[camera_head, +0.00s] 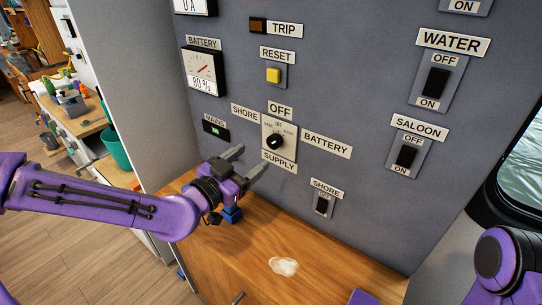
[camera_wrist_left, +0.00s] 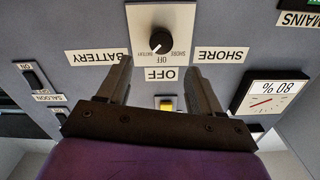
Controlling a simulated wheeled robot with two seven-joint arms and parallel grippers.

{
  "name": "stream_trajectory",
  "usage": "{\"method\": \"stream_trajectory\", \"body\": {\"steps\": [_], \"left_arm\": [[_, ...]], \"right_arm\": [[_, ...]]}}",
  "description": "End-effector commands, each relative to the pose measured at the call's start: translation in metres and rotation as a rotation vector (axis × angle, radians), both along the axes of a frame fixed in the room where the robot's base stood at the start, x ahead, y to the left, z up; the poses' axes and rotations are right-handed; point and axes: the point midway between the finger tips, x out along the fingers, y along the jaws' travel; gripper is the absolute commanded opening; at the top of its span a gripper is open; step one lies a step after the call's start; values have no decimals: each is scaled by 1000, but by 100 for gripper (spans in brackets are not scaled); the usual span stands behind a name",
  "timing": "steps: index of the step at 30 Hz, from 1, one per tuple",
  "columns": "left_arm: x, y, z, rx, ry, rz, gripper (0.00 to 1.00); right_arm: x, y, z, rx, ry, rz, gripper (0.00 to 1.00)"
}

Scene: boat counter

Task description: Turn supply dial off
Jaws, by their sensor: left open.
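The supply dial (camera_head: 275,142) is a black round knob on a pale plate on the grey panel, with OFF above it, SHORE to its left, BATTERY to its right and SUPPLY below. Its white mark appears to point up and right, toward the BATTERY side. In the left wrist view, upside down, the dial (camera_wrist_left: 161,42) lies ahead, beyond the fingertips. My left gripper (camera_head: 252,161) is open and empty, just below and left of the dial, apart from it. It also shows in the left wrist view (camera_wrist_left: 160,68). My right gripper is out of view.
A small SHORE switch (camera_head: 322,205) sits below right of the dial, and a yellow RESET button (camera_head: 273,75) above it. WATER (camera_head: 436,83) and SALOON (camera_head: 405,156) switches are to the right. The wooden counter (camera_head: 240,255) lies below, with a whitish patch (camera_head: 284,266) on it.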

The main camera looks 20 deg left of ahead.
Motion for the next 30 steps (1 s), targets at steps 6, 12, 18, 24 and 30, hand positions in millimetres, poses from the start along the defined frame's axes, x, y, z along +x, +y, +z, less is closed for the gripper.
{"method": "stream_trajectory", "body": {"steps": [6, 12, 18, 24, 30], "left_arm": [[36, -14, -3, 1, 1, -3, 65], [68, -26, -1, 0, 2, -4, 65], [78, -31, 1, -3, 1, -6, 65], [78, -31, 1, -3, 1, -6, 59], [78, -31, 1, -3, 1, -6, 9]], "right_arm": [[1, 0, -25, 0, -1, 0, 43], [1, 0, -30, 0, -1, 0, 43], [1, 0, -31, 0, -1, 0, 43], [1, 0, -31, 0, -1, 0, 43], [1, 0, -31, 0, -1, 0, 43]]}}
